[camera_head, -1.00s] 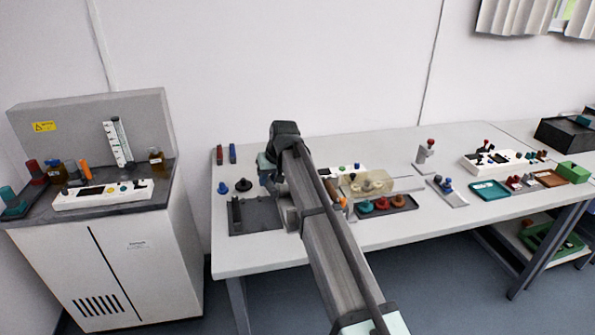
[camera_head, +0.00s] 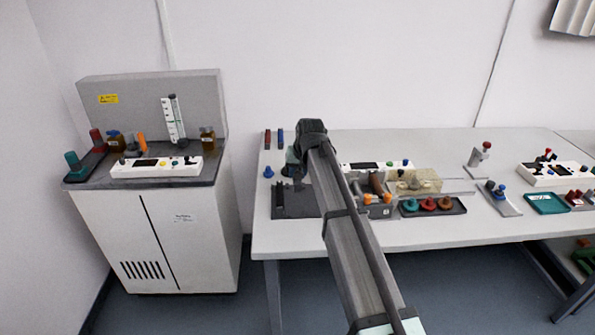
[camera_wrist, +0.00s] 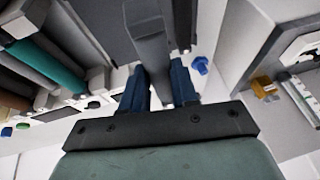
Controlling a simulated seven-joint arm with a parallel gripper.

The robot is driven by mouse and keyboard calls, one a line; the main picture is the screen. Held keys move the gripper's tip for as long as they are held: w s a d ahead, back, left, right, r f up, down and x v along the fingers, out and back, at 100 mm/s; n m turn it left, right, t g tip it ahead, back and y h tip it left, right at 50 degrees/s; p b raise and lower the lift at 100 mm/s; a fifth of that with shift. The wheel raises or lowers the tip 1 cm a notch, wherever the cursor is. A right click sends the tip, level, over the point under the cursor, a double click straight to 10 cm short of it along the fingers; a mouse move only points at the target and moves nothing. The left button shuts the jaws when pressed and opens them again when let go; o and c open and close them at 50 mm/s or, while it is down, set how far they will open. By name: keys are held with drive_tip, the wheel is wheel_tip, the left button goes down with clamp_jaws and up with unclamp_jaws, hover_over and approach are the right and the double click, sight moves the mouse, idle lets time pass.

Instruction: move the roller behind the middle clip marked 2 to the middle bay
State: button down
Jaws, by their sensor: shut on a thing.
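My gripper (camera_wrist: 160,88) has blue fingers shut on a grey bar-like part (camera_wrist: 150,35) in the wrist view; I cannot tell whether it is a clip or a roller's end. In the head view, my gripper is over the back of the dark grey tray (camera_head: 288,207), partly hidden by my arm. The grey roller unit (camera_head: 375,211) stands just right of my arm, with a brown roller (camera_head: 377,184) and orange knobs (camera_head: 386,198). In the wrist view a teal roller (camera_wrist: 45,65) and dark rollers lie at the left. The number 2 is not readable.
A blue knob (camera_head: 268,172) stands left of my gripper. A tray of coloured knobs (camera_head: 455,207) and a clear yellowish block (camera_head: 415,183) stand right of the roller unit. A white cabinet (camera_head: 160,235) is at the left. The table's front left is clear.

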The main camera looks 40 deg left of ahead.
drive_tip(key=shift+f, duration=2.45)
drive_tip(key=shift+f, duration=0.25)
drive_tip(key=shift+f, duration=1)
drive_tip(key=shift+f, duration=0.3)
drive_tip(key=shift+f, duration=0.45)
drive_tip(key=c, duration=0.8)
unclamp_jaws()
